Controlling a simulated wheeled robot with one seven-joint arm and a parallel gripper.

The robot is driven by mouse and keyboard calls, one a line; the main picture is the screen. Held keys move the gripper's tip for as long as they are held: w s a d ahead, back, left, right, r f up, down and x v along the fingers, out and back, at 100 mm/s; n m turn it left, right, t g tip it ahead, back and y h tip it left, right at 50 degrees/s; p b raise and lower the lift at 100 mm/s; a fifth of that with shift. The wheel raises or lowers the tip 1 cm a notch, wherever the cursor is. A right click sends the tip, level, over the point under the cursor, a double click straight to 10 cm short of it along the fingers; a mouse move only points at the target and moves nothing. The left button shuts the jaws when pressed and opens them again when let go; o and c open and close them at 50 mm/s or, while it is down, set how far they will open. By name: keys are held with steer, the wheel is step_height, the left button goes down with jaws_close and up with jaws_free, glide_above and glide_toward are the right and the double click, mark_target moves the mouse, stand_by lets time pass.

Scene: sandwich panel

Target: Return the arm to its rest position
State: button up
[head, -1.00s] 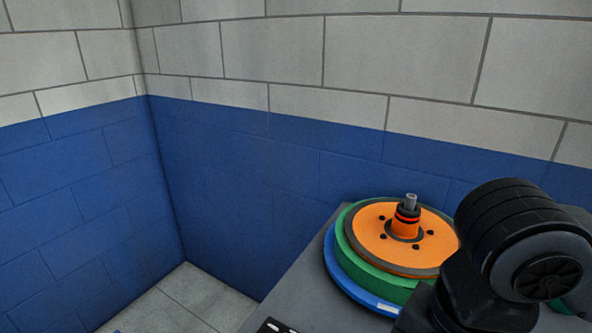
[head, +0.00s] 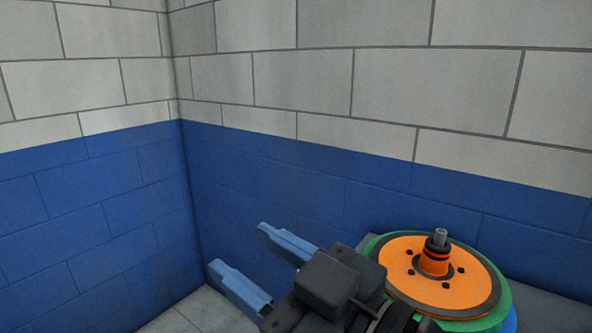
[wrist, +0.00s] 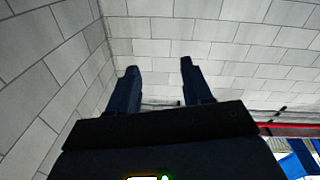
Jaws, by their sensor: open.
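My gripper (head: 262,262) is at the lower middle of the head view, to the left of the stacked discs. Its two blue fingers are spread apart, point up and left, and hold nothing. In the wrist view the fingers of my gripper (wrist: 158,78) look dark and stand apart, with only wall between them. My dark wrist and arm hide part of the stack's left side and the surface under it.
A stack with an orange disc (head: 405,272), a green disc (head: 500,318) and a blue disc (head: 511,322) sits on a grey surface (head: 545,302). A blue-and-white wall corner (head: 180,120) stands behind. A red strip (wrist: 300,127) shows in the wrist view.

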steer(key=s+d+f+m+t+h, duration=0.35)
steer(key=d+f+m+h, duration=0.2)
steer(key=f+m, duration=0.2)
steer(key=s+d+f+m+t+h, duration=0.2)
steer(key=s+d+f+m+h, duration=0.35)
steer(key=d+f, duration=0.2)
steer(key=s+d+f+g+h, duration=0.1)
steer(key=s+d+f, duration=0.2)
steer(key=s+d, duration=0.3)
steer(key=s+d+f+g+h, duration=0.1)
steer(key=s+d, duration=0.5)
steer(key=s, duration=0.8)
step_height(320, 180, down, 2)
steer(key=shift+s+f+n+g+h, duration=0.2)
steer(key=shift+n+g+h, duration=0.2)
steer(key=shift+h, duration=0.3)
